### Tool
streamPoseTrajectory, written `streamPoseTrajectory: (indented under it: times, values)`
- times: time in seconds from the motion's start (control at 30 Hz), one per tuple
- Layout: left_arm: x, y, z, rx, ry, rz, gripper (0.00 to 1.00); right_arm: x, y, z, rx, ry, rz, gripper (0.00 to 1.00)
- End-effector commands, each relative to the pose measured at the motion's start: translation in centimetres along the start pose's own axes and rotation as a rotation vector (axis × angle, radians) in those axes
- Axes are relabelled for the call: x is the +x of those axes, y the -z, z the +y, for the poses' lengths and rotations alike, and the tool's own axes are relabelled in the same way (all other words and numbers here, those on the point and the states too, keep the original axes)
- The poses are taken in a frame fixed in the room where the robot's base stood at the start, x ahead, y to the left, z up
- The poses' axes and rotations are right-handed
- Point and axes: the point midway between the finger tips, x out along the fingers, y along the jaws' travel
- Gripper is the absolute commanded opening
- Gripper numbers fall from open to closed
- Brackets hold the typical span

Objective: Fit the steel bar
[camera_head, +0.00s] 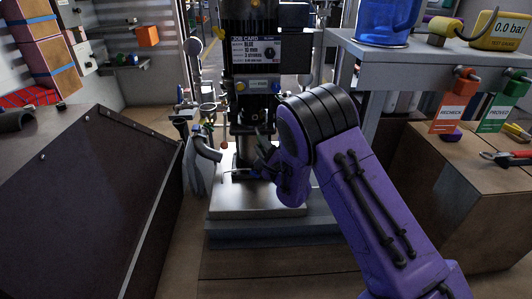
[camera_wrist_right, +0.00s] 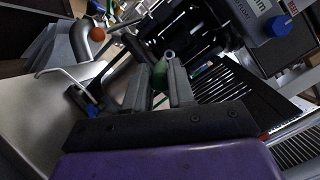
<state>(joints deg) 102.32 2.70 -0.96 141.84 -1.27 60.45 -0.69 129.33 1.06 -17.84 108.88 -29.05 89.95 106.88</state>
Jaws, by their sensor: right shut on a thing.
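My right gripper (camera_head: 265,158) is in front of the lower part of the black press (camera_head: 256,60). In the right wrist view its two grey fingers (camera_wrist_right: 163,88) are close together around a small green piece (camera_wrist_right: 160,70). This seems to be part of the steel bar, but most of what is held is hidden. The press has a pale steel base (camera_head: 262,196) below the gripper. A job card (camera_head: 256,48) on the press reads blue, 10 mm, 3 strokes. My left gripper does not show.
A dark sloped panel (camera_head: 85,200) stands at the left. At the right, a grey shelf (camera_head: 430,60) carries a blue jug (camera_head: 388,22) and a yellow gauge reading 0.0 bar (camera_head: 505,30). Red and green tags hang from it. A wooden box (camera_head: 465,190) stands below.

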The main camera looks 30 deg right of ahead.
Motion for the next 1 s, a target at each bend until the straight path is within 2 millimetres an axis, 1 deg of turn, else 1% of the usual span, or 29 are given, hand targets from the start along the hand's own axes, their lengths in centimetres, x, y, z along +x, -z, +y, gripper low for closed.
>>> streamPoseTrajectory:
  times: [0.03,0.13,0.4,0.53,0.57,0.8,1.0]
  values:
    - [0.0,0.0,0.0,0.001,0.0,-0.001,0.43,0.2,0.6,-0.5,-0.004,0.01,0.001,0.0]
    - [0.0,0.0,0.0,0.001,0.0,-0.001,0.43,0.4,1.0,-0.9,-0.004,0.019,0.003,0.0]
    - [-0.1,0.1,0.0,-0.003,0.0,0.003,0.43,0.3,0.9,-0.9,-0.003,0.018,0.004,0.0]
    - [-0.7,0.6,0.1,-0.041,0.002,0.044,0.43,-0.2,0.6,-1.1,-0.001,0.017,-0.002,0.0]
    - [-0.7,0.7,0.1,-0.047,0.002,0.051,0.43,-0.1,0.7,-1.0,-0.002,0.018,-0.004,0.0]
    - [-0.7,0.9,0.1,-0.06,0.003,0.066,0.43,2.8,1.5,-1.0,-0.002,0.02,-0.003,0.0]
    - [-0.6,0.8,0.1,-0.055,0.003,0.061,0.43,4.6,2.0,-0.9,-0.003,0.018,-0.004,0.0]
